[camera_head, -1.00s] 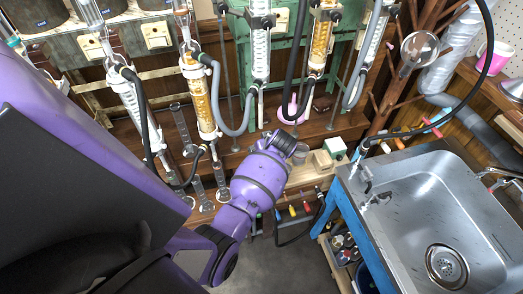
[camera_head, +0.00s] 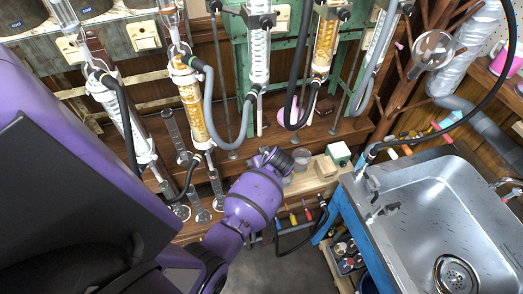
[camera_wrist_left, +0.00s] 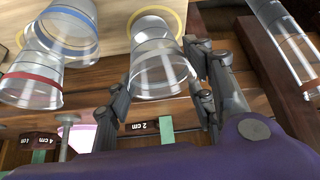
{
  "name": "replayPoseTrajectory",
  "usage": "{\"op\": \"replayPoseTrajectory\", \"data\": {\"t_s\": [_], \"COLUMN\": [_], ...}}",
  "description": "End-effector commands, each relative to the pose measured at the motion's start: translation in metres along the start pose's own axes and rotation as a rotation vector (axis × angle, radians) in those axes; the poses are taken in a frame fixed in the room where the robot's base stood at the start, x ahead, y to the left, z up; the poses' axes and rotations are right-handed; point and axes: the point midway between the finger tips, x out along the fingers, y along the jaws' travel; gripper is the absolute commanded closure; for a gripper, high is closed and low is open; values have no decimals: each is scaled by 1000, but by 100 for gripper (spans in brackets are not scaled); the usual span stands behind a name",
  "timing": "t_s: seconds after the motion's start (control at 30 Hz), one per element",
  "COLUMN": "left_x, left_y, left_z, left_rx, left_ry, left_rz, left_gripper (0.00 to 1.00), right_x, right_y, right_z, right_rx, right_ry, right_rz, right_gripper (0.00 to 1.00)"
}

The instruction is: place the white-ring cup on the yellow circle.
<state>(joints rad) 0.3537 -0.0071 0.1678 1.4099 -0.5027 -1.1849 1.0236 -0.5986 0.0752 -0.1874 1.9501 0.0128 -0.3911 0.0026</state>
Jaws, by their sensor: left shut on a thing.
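My left gripper (camera_wrist_left: 162,88) is shut on a clear cup (camera_wrist_left: 160,72), with one finger on each side of it. The cup has a pale rim; its ring colour is hard to make out. A yellow circle (camera_wrist_left: 172,10) shows as an arc on the pale wooden board (camera_wrist_left: 115,22), around the cup's far end. I cannot tell whether the cup touches the board. In the head view my left gripper (camera_head: 278,160) is by the low wooden shelf, its fingertips largely hidden. My right gripper is not in view.
A blue-ringed clear cup (camera_wrist_left: 68,30) and a red-ringed clear cup (camera_wrist_left: 30,80) are close left of the held cup. A glass cylinder (camera_wrist_left: 285,45) is at right. Glass columns (camera_head: 190,95) with hoses stand behind; a steel sink (camera_head: 425,205) is at right.

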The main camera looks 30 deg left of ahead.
Motion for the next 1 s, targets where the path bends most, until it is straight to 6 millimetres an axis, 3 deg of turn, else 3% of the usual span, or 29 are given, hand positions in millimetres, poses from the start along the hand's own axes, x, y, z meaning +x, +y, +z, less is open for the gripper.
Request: {"op": "replayPoseTrajectory", "data": {"t_s": [0.13, 0.17, 0.33, 0.73, 1.0], "left_x": [3, 3, 2, -5, -58], "left_y": [0, 0, 0, 2, 2], "left_z": [2, 2, 0, -4, -3], "left_rx": [0, 0, -1, -2, -5], "left_ry": [1, 1, 2, 4, 4], "left_rz": [0, 0, 1, 4, 8], "left_gripper": [69, 50, 30, 30, 30], "right_x": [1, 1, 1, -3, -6], "right_y": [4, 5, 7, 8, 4], "right_z": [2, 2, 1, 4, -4], "right_rx": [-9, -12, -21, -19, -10], "right_ry": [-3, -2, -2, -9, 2], "right_rz": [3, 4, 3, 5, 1], "right_gripper": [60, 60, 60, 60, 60]}}
